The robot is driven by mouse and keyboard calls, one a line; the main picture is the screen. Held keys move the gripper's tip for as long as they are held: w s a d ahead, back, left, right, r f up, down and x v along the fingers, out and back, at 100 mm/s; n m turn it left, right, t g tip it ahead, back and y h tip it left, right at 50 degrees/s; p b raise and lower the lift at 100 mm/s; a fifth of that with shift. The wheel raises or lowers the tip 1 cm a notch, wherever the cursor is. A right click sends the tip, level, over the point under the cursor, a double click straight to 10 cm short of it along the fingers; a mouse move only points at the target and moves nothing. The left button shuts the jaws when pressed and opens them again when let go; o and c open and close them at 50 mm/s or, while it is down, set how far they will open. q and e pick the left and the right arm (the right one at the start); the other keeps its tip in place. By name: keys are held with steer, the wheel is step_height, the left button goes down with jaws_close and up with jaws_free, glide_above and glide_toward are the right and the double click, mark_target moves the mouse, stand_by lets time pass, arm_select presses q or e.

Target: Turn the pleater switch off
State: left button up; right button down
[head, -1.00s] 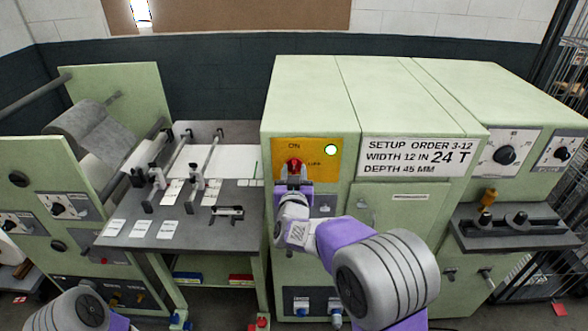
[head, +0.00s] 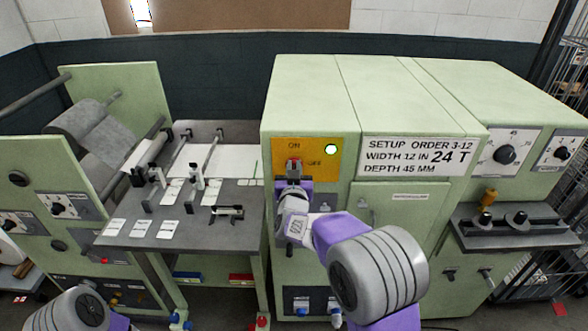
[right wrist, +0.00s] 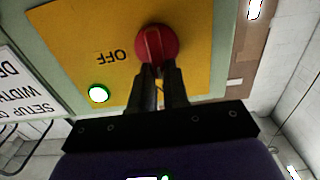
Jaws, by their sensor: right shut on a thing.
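The pleater switch is a red rotary knob (head: 294,164) on a yellow plate (head: 325,175) on the green cabinet front. ON is printed above the knob and OFF to its right. A round lamp (head: 331,149) on the plate glows white with a green rim. My right gripper (head: 293,177) is at the knob from below, shut on it. In the right wrist view, its dark fingers (right wrist: 158,72) meet the red knob (right wrist: 156,42), whose ridge stands near upright; OFF reads upside down beside it. My left gripper is out of view; only part of that arm shows.
A white setup sign (head: 418,156) is right of the yellow plate. A grey bench (head: 190,232) with rods, cards and clamps is at left. A dark shelf with small fixtures (head: 515,230) juts out at right.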

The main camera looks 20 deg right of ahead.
steer(key=shift+s+d+f+m+b, duration=0.1)
steer(key=shift+d+f+m+b, duration=0.25)
steer(key=shift+m+b, duration=2.55)
steer(key=shift+s+d+f+m+b, duration=0.1)
steer(key=shift+d+f+m+b, duration=0.25)
steer(key=shift+m+b, duration=2.55)
steer(key=shift+s+d+f+m+b, duration=0.1)
steer(key=shift+d+f+m+b, duration=0.25)
steer(key=shift+m+b, duration=2.55)
steer(key=shift+a+m+p, duration=0.1)
steer(key=shift+m+p, duration=0.2)
steer(key=shift+m, duration=0.1)
steer(key=c, duration=1.1)
jaws_free()
